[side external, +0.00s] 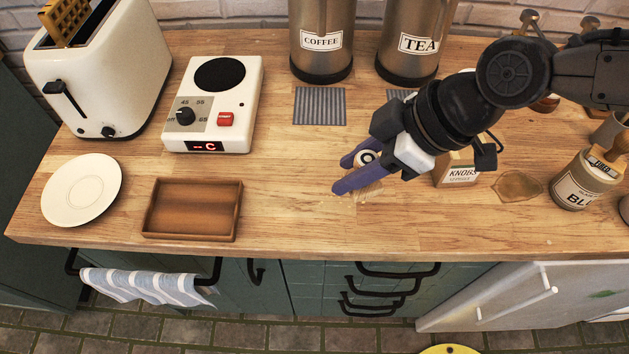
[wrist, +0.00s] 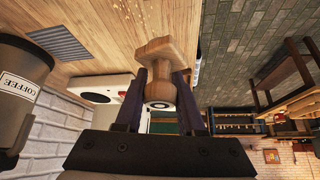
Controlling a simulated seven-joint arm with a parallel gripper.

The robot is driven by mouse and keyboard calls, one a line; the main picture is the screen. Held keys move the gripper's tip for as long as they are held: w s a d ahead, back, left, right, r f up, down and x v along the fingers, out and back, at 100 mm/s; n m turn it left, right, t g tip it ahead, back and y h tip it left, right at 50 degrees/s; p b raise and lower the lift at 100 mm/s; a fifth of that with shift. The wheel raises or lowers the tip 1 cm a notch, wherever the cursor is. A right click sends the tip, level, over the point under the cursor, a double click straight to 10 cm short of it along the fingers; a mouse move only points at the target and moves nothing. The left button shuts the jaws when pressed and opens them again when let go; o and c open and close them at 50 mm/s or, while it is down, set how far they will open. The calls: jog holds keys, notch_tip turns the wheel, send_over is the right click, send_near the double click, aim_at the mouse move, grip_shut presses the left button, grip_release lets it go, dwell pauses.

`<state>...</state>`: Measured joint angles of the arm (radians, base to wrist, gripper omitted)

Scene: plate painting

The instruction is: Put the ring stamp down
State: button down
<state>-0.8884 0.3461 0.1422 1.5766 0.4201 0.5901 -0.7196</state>
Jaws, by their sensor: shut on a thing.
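My gripper (side external: 342,174) has purple fingers and is over the middle of the wooden worktop (side external: 290,205), right of the tray. It is shut on the ring stamp, a wooden stamp whose end with a dark ring mark (side external: 367,158) shows between the fingers. In the wrist view the stamp's wooden body (wrist: 162,52) sits between both fingers (wrist: 161,92). Part of the stamp is hidden by the fingers. I cannot tell whether it touches the worktop. A white plate (side external: 82,190) lies at the far left.
An empty brown tray (side external: 193,235) lies right of the plate. A white heater (side external: 213,100) and toaster (side external: 105,80) stand behind. Coffee (side external: 321,62) and tea canisters (side external: 407,65) are at the back. A KNOBS box (side external: 458,172) and labelled jar (side external: 577,182) stand right.

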jog(key=w+a+f, duration=0.1)
jog(key=f, duration=0.1)
jog(key=w+a+f, duration=0.1)
jog(key=a+f, duration=0.1)
jog(key=w+a+f, duration=0.1)
jog(key=a+f, duration=0.1)
jog(key=shift+w+f, duration=0.15)
jog(key=shift+w, duration=0.05)
jog(key=shift+f, duration=1.55)
jog(key=shift+f, duration=0.1)
jog(key=c, duration=0.5)
grip_release()
jog(key=v, duration=1.2)
